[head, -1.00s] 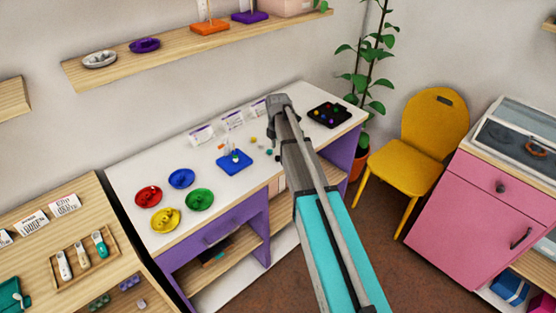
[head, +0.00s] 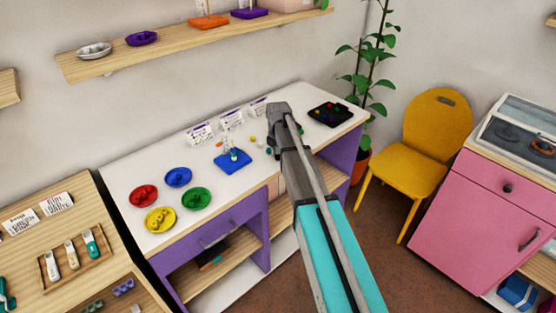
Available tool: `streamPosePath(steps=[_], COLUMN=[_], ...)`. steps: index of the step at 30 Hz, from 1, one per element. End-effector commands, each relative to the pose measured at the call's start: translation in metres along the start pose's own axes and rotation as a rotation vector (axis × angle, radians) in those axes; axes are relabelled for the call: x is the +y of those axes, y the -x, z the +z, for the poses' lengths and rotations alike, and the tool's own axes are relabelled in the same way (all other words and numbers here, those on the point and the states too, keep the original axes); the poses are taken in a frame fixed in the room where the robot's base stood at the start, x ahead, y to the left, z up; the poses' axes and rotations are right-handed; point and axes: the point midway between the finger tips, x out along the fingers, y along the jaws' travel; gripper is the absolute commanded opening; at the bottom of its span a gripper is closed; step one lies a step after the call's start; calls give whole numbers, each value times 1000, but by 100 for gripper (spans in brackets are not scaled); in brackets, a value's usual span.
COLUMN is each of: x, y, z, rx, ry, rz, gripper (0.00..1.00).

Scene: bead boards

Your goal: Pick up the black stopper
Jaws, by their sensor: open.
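I cannot make out the black stopper; it may be too small to tell or hidden behind my arm. My gripper (head: 275,151) is over the right half of the white-topped table (head: 130,186), mostly hidden behind my own arm. Its open jaws show only as a small dark shape, with nothing visible in them. A blue bead board (head: 231,162) with small beads on upright pegs stands left of the gripper. A black tray (head: 343,106) with several coloured beads lies right of it. A few loose small beads (head: 253,138) lie between the board and the gripper.
Red (head: 133,196), blue (head: 178,177), yellow (head: 149,220) and green (head: 196,207) dishes stand on the table's left half. White cards (head: 232,118) line its back. A wooden shelf (head: 90,75) hangs above. A yellow chair (head: 436,120) and pink cabinet (head: 460,220) stand right.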

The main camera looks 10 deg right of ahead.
Motion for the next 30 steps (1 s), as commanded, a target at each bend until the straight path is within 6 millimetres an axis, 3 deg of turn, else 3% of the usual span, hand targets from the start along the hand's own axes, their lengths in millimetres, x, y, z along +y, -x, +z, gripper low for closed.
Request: streamPosePath(steps=[13, 18, 30], x=[0, 0, 0], y=[0, 0, 1], z=[0, 0, 0], rx=[0, 0, 0], ry=[0, 0, 0], rz=[0, 0, 0], gripper=[52, 22, 20])
